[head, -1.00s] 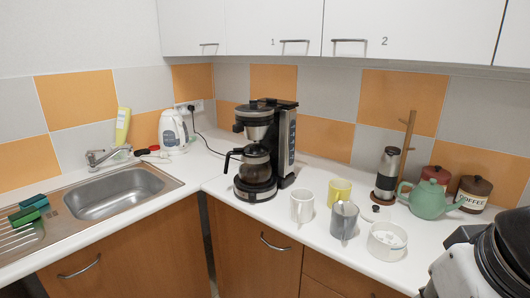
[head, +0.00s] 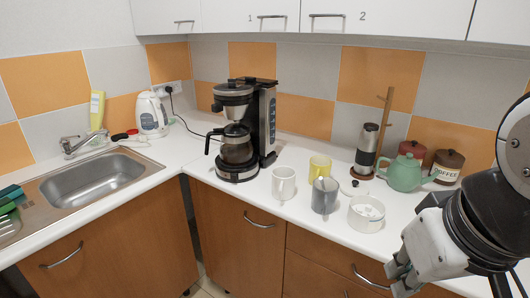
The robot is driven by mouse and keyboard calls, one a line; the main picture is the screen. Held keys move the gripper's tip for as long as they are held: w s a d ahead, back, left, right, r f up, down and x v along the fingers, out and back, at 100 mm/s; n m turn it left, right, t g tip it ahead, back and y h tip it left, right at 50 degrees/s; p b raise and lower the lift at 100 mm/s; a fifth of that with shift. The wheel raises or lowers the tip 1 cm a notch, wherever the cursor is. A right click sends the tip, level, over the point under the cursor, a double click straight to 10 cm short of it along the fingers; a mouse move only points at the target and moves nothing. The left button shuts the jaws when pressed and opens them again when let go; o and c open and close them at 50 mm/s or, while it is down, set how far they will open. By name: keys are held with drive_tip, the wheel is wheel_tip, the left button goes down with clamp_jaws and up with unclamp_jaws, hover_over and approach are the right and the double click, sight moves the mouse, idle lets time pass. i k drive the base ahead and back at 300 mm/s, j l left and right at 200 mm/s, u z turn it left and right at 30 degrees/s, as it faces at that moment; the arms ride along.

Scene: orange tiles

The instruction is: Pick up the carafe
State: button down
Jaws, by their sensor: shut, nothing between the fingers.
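The carafe (head: 236,148) is a glass jug with a dark handle on its left side. It sits upright inside the black and silver coffee maker (head: 264,120), on the base plate under the filter part. My gripper (head: 396,278) hangs at the lower right, in front of the counter and well apart from the carafe. Its grey fingers point down and left and are shut with nothing in them. Part of my arm covers the right edge of the view.
A white mug (head: 284,183), grey mug (head: 325,196), yellow mug (head: 319,167) and white bowl (head: 366,214) stand right of the coffee maker. A grinder (head: 366,150), green teapot (head: 404,173) and canisters (head: 447,166) stand behind. The counter left of the coffee maker is mostly clear.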

sight(234, 150)
drive_tip(key=i+j+u, duration=0.2)
drive_tip(key=i, duration=0.25)
drive_tip(key=i+j+u, duration=0.25)
drive_tip(key=i, duration=0.2)
drive_tip(key=l+u, duration=0.15)
drive_tip(key=u, duration=0.95)
